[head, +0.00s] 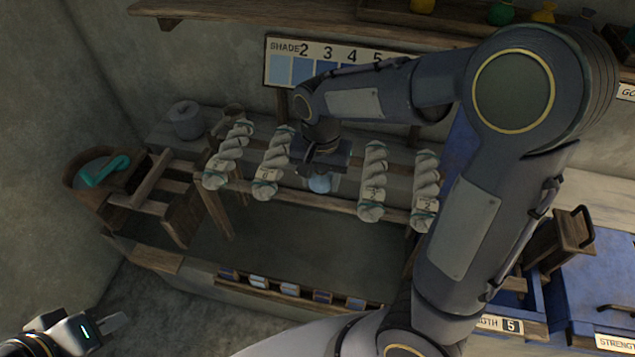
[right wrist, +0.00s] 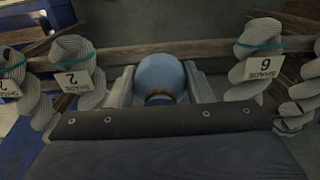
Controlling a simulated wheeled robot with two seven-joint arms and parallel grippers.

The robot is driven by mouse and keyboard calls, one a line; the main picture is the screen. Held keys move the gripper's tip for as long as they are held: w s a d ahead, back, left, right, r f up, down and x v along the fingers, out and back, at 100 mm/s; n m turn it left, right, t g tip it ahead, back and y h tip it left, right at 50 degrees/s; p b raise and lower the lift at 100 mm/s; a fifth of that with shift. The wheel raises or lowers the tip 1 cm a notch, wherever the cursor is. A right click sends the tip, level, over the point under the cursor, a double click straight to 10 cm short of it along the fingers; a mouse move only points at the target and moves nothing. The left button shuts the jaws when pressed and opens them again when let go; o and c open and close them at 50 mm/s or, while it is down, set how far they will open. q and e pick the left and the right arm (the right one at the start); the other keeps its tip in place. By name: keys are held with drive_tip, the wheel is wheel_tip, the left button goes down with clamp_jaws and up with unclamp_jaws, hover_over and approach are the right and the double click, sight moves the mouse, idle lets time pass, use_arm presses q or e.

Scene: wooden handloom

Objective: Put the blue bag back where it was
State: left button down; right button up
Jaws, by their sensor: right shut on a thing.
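The blue bag (head: 319,183) is small and round. It hangs just under my right gripper (head: 320,172), between the hanks and close to the wooden rail. In the right wrist view the blue bag (right wrist: 160,74) sits between the two fingers of my right gripper (right wrist: 160,88), with a brownish tie band near its lower end. The right gripper is shut on it. My left gripper (head: 100,328) is at the lower left, away from the loom; its jaw opening is not clear.
Pale yarn hanks with shade tags hang on the rail, on the left (head: 267,165) and right (head: 373,180) of the bag. Behind is a shade board (head: 292,70). A basket (head: 82,175) stands at left. A shelf (head: 300,12) with small coloured bags runs above. Blue drawers (head: 600,285) are at right.

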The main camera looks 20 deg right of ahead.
sight(317, 196)
drive_tip(key=shift+w+f, duration=0.5)
drive_tip(key=shift+f, duration=0.1)
drive_tip(key=f, duration=0.3)
drive_tip(key=shift+w+f, duration=0.2)
drive_tip(key=shift+f, duration=0.05)
drive_tip(key=shift+f, duration=0.2)
drive_tip(key=o, duration=1.1)
drive_tip(key=shift+r, duration=0.1)
drive_tip(key=shift+c, duration=0.2)
